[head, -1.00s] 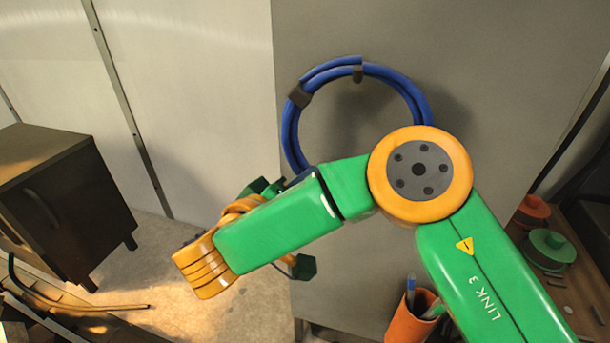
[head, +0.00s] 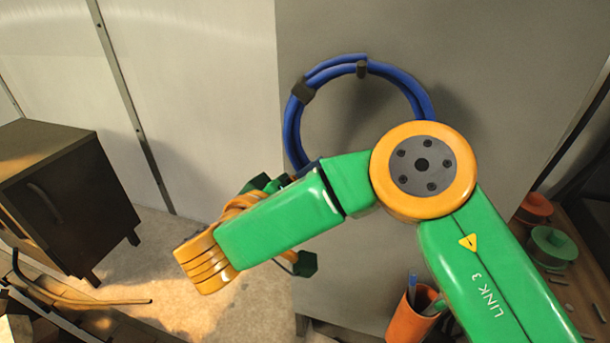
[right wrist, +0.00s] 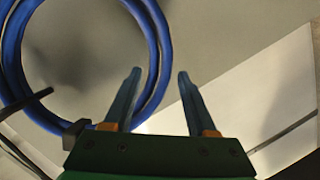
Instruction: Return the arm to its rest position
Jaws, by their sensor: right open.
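My right arm (head: 290,220), green with orange joints, comes in from the right in the head view and bends left in front of a grey panel. A blue coiled hose (right wrist: 163,55) shows beside and beyond the left finger. My left gripper is not in view.
The blue hose coil (head: 292,130) hangs on the grey panel (head: 500,60) behind the arm. A dark cabinet (head: 60,200) stands at left. An orange cup with pens (head: 408,322) and round orange and green containers (head: 553,247) are at lower right. Floor shows at lower left.

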